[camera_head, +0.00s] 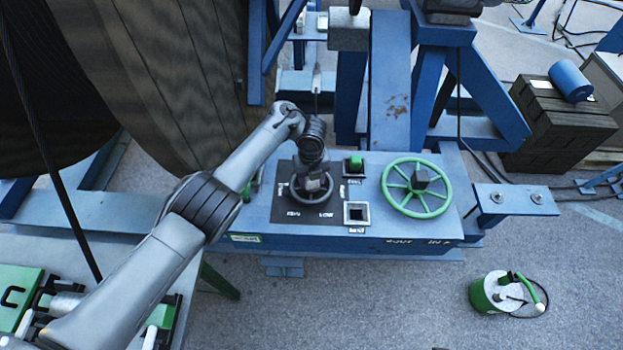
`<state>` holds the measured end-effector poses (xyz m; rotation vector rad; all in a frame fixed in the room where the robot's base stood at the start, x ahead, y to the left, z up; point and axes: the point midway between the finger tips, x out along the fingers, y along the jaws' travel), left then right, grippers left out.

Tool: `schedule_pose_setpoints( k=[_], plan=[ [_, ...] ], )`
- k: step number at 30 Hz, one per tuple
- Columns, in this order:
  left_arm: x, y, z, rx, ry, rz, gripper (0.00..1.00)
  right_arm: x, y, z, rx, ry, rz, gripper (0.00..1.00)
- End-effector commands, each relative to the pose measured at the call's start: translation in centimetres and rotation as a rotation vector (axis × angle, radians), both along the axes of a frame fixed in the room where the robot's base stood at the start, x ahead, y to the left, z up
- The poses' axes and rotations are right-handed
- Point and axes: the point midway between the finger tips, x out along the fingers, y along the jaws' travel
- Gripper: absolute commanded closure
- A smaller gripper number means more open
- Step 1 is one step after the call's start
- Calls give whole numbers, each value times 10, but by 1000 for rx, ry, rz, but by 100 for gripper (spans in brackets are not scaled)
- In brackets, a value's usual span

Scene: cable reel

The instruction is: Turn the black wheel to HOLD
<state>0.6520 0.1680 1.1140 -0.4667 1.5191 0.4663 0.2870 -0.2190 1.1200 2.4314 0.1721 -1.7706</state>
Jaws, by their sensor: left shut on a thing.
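The black wheel (325,208) lies on a dark label plate (284,210) on top of the blue control bench. My left arm comes in from the lower left, and its left gripper (314,183) points down over the wheel's hub. The left gripper is shut on the black wheel; its fingers and wrist hide the hub and much of the far rim. White lettering shows around the wheel, but it is too small to read surely, so I cannot tell which mark the wheel is at. My right gripper is not in view.
Right of the black wheel are a green button (355,164), a square white-framed switch (357,213) and a larger green handwheel (417,187). A huge cable reel (170,70) stands behind on the left. A green-and-white can (495,293) stands on the floor at right.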

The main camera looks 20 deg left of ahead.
Motion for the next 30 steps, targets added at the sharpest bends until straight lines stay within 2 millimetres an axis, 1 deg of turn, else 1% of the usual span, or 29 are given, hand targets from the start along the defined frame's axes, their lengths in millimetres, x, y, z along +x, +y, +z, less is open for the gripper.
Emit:
schedule_pose_setpoints(
  k=[11,12,14,15,16,25,28,30],
  plan=[
    [-1,0,-1,1,3,-17,100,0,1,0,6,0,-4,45],
    [-1,0,-1,1,3,-17,45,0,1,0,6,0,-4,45],
    [-1,0,-1,1,3,-15,36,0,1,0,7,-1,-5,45],
    [-1,0,-1,1,3,-15,30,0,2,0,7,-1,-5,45],
    [-1,0,-1,0,1,-14,28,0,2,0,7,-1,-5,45],
    [0,0,1,-1,1,-11,28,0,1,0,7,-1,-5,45],
    [0,0,6,-1,-1,-11,28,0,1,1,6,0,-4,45],
    [1,0,14,-1,-2,-11,28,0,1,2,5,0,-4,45]
  ],
)
